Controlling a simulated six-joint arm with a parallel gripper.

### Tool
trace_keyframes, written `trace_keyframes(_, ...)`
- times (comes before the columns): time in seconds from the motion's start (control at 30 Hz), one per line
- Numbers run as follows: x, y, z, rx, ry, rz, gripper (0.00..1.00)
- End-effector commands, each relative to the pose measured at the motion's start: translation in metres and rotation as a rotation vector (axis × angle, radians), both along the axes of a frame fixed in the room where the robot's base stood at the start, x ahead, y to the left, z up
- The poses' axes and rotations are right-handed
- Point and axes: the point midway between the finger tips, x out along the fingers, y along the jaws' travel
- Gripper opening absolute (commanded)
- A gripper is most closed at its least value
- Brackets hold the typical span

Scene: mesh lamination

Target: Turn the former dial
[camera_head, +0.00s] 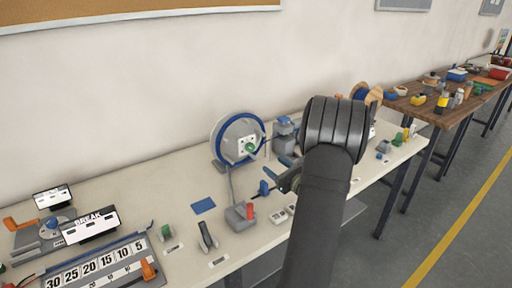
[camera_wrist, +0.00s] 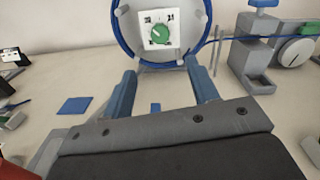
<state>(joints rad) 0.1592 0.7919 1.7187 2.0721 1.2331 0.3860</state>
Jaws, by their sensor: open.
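The former is a round grey disc with a blue rim (camera_head: 217,134) standing at the back of the bench. It carries a white square plate with a green dial (camera_head: 250,147) at its middle. In the wrist view the green dial (camera_wrist: 160,32) is at the top centre, facing me, with dark marks above it. My gripper (camera_wrist: 160,72) is open and empty. Its two blue fingers point towards the former, below the dial and apart from it. In the head view my arm comes in from the bottom right and hides part of the bench.
A grey clamp-like device (camera_wrist: 255,45) stands right of the former, with a thin rod between them. A blue square (camera_head: 203,205) lies flat on the bench. A grey box with a red switch (camera_head: 240,215) is in front of the former. A number board (camera_head: 97,265) is at left.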

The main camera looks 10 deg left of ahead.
Motion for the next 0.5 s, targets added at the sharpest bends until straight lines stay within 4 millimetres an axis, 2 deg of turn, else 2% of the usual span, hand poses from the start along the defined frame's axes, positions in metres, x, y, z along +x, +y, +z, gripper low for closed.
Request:
trace_keyframes(0.1, 0.018, 0.021, 0.0, 0.0, -0.001, 0.004, 0.54)
trace_keyframes(0.5, 0.075, 0.081, 0.0, 0.0, 0.0, 0.002, 0.54)
